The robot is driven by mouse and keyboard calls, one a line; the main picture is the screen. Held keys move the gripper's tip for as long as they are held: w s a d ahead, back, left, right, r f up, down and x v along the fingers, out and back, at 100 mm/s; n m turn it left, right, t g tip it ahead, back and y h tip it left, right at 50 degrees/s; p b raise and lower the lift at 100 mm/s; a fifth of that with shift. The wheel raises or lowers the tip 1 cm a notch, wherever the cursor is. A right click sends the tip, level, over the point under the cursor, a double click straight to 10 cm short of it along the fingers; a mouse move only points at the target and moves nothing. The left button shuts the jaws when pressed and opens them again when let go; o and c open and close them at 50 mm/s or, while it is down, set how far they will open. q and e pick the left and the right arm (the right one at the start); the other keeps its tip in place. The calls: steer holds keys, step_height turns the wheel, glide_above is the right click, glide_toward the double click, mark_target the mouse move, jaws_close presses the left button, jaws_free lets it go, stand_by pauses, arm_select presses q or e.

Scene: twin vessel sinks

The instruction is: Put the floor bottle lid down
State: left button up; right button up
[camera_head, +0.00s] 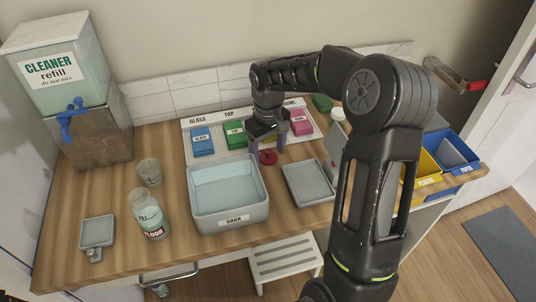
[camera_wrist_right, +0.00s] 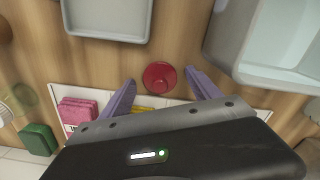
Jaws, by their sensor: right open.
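The red lid (camera_head: 268,157) appears to lie flat on the wooden counter, just behind the right back corner of the soak basin. My right gripper (camera_head: 267,147) is open above it. In the right wrist view the lid (camera_wrist_right: 159,76) shows between the two spread purple fingers, with a gap on each side. The floor bottle (camera_head: 152,220) stands upright on the counter left of the basin, with its mouth uncovered. My left gripper is out of view.
The grey soak basin (camera_head: 258,208) and a shallow grey tray (camera_head: 307,184) flank the lid. Behind it is a labelled white board (camera_head: 217,129) with blue, green and pink sponges. A clear cup (camera_head: 149,172) and a small grey dish (camera_head: 96,232) stand left.

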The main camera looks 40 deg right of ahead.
mark_target(268, 150)
steer(key=shift+c, duration=0.2)
stand_by(0.3)
steer(key=c, duration=1.5)
step_height(268, 150, up, 10)
steer(key=shift+r+b, duration=0.1)
steer(key=shift+b, duration=0.25)
